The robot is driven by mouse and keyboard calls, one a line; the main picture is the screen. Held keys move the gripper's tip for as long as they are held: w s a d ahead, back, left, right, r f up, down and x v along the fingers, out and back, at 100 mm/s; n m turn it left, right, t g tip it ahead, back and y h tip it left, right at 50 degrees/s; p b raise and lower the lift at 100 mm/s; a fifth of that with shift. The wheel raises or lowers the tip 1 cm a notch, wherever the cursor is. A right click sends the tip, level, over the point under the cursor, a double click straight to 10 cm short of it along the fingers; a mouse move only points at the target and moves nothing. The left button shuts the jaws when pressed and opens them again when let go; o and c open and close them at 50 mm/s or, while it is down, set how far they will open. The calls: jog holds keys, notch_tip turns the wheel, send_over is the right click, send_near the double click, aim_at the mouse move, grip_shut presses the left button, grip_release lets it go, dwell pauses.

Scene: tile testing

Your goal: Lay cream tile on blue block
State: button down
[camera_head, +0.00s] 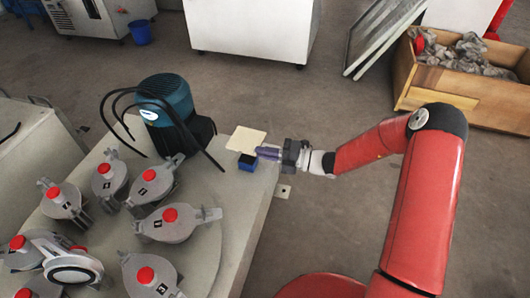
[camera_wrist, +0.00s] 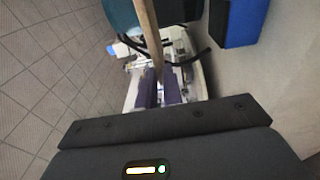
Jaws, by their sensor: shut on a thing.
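The cream tile (camera_head: 246,139) is a thin, flat, pale square at the table's right side. In the wrist view the tile (camera_wrist: 147,28) shows edge-on as a narrow tan strip running out from between my fingertips. My gripper (camera_head: 262,152) has purple fingers and is shut on the tile's edge; the fingers also show in the wrist view (camera_wrist: 160,88). The blue block (camera_head: 247,163), with a dark top, sits on the table close to the fingertips. In the wrist view the blue block (camera_wrist: 243,22) is at upper right, apart from the tile.
A teal motor (camera_head: 165,98) with black cables stands left of the tile. Several grey fixtures with red knobs (camera_head: 170,215) fill the table's left and front. The grey table (camera_head: 240,215) is bare in front of the block, and its right edge is near.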

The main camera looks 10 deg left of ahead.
notch_tip(320, 180, down, 4)
jog(key=b, duration=0.3)
jog(key=shift+f+b, duration=0.3)
jog(key=shift+f, duration=1.05)
jog(key=shift+p, duration=0.3)
jog(key=shift+s+f, duration=0.1)
jog(key=shift+f, duration=0.2)
jog(key=c, duration=1.2)
grip_release()
jog(key=shift+c, duration=0.2)
jog(key=shift+d, duration=0.15)
